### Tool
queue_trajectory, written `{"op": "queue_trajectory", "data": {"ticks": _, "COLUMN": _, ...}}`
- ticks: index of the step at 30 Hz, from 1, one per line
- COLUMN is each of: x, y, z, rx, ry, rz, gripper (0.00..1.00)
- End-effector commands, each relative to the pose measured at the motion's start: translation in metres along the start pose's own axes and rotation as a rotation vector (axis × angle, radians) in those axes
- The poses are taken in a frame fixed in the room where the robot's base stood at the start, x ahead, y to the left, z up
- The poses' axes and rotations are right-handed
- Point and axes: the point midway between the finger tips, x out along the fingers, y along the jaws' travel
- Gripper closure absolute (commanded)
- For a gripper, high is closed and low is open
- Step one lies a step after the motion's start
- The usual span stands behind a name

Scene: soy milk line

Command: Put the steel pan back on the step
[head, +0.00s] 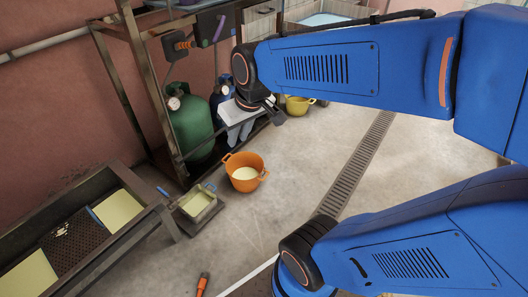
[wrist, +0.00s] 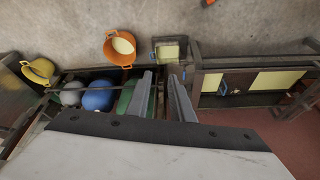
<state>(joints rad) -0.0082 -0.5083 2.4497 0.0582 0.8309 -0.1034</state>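A small square metal pan (head: 199,203) with pale yellow contents stands low, just right of the long trough frame. It also shows at the top middle of the wrist view (wrist: 169,50). I cannot tell whether it rests on a step or on the floor. My gripper (head: 239,138) points down in front of the rack, beyond the pan and to its right. In the wrist view its two grey fingers (wrist: 160,78) are apart with nothing between them. The pan lies beyond the fingertips, clear of them.
An orange tub (head: 244,173) of pale liquid stands right of the pan. A yellow tub (head: 298,105) is farther back. Green (head: 190,125) and blue gas cylinders stand under the rack. The trough frame (head: 165,217) is at left. Floor around the drain grate (head: 352,168) is open.

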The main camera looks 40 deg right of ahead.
Motion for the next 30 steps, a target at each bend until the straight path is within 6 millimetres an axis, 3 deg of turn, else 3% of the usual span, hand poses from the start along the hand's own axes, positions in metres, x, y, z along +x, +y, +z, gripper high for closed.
{"op": "queue_trajectory", "data": {"ticks": 6, "x": -0.031, "y": 0.002, "z": 0.052, "rx": 0.035, "ry": 0.029, "rz": 0.026, "gripper": 0.79}}
{"op": "queue_trajectory", "data": {"ticks": 12, "x": -0.043, "y": 0.004, "z": 0.084, "rx": 0.059, "ry": 0.04, "rz": 0.043, "gripper": 0.79}}
{"op": "queue_trajectory", "data": {"ticks": 18, "x": -0.046, "y": 0.005, "z": 0.093, "rx": 0.068, "ry": 0.043, "rz": 0.048, "gripper": 0.79}}
{"op": "queue_trajectory", "data": {"ticks": 30, "x": -0.046, "y": 0.004, "z": 0.093, "rx": 0.067, "ry": 0.042, "rz": 0.048, "gripper": 0.79}}
